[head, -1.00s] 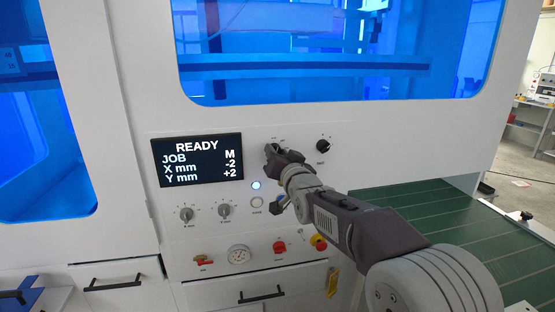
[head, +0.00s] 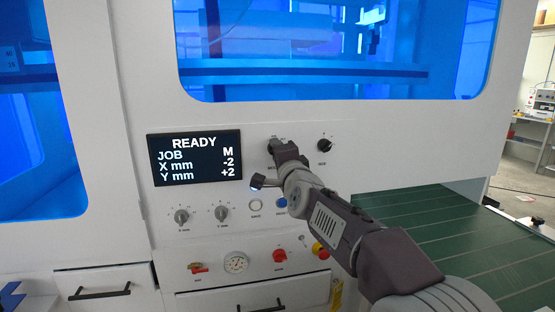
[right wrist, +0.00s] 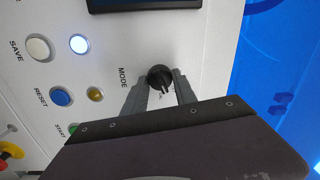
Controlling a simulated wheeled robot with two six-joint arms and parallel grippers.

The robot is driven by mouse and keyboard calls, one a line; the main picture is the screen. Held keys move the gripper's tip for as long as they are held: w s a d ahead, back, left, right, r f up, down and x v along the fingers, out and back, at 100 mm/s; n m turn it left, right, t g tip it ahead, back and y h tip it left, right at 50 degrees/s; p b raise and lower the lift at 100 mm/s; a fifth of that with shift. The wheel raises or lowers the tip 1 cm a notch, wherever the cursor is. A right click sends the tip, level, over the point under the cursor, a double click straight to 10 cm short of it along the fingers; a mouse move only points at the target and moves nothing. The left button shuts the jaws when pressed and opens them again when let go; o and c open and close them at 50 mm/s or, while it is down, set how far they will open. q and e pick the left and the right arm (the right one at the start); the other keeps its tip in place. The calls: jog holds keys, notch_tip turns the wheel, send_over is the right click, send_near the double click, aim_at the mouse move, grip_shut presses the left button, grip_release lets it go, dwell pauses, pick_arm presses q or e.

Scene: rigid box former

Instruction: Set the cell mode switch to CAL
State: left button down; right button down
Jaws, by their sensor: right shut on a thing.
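The mode switch, a round black knob (right wrist: 160,77), shows in the right wrist view beside the printed word MODE. My right gripper (right wrist: 160,88) has its two grey fingers on either side of the knob and is shut on it. Small position labels by the knob are partly covered and too small to read, so I cannot tell its setting. In the head view my right gripper (head: 277,146) is at the panel, right of the display, and mostly hides the switch. My left gripper is not in view.
The display (head: 195,158) reads READY, JOB M, X mm -2, Y mm +2. Another black knob (head: 325,145) is close on the right. Two grey dials (head: 181,216), a white button (head: 256,205) and a blue button (head: 281,202) sit below. A green conveyor (head: 440,230) is at the right.

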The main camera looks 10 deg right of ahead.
jog(key=shift+f+m+h+b, duration=0.1)
jog(key=shift+m+h+b, duration=0.3)
jog(key=shift+m, duration=1.9)
jog(key=c, duration=1)
grip_release()
jog(key=shift+s, duration=0.1)
jog(key=s+b, duration=0.1)
jog(key=s, duration=0.7)
jog(key=shift+s+f, duration=0.3)
jog(key=shift+s, duration=0.1)
jog(key=shift+d, duration=0.15)
